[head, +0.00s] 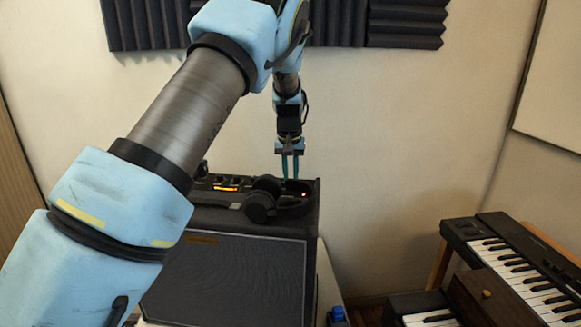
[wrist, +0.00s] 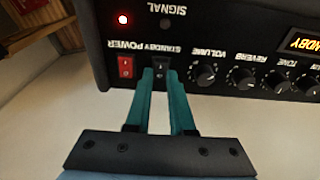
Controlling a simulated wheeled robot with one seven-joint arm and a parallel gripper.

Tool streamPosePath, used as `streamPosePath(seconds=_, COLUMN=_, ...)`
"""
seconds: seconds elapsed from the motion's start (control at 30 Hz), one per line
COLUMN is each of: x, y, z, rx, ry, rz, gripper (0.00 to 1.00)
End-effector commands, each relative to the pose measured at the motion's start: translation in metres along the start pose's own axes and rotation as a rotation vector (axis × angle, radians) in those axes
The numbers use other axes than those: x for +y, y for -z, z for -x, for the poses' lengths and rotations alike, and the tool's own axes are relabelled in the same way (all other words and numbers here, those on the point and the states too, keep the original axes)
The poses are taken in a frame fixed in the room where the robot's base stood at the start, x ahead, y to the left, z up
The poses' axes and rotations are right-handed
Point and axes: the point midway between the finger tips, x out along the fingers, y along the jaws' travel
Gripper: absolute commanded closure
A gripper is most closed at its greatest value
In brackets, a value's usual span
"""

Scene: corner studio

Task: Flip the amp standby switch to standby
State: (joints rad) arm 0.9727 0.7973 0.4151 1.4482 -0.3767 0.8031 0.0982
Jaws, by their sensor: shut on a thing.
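The black standby switch (wrist: 161,68) sits on the amp's dark panel (wrist: 205,55), between the red power switch and the volume knob. My gripper (wrist: 161,76) has its two teal fingers close together on the switch, one at each side. In the head view my gripper (head: 291,170) points down at the back of the amp's top, and the switch cannot be made out there. The amp (head: 230,280) is a black cabinet with a dark grille.
The red power switch (wrist: 125,68) is close to the left finger, and the volume knob (wrist: 203,74) is to the right. A red light (wrist: 123,19) is lit. Black headphones (head: 262,200) lie on the amp. Keyboards (head: 520,265) stand at the right.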

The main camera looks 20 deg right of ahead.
Motion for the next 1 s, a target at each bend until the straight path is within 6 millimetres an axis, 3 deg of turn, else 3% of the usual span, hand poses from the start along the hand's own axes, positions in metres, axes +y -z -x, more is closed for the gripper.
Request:
streamPosePath(seconds=0.47, x=0.0002, y=0.0036, z=0.0006, rx=-0.068, ry=-0.001, rz=0.0, gripper=1.0)
streamPosePath(seconds=0.5, x=0.0002, y=0.0036, z=0.0007, rx=-0.068, ry=-0.001, rz=0.001, gripper=0.78)
streamPosePath(seconds=0.73, x=0.0001, y=0.0031, z=0.0003, rx=-0.069, ry=0.0, rz=0.001, gripper=0.52)
streamPosePath(seconds=1.0, x=0.0, y=0.0028, z=0.0002, rx=-0.07, ry=0.0, rz=0.001, gripper=0.49)
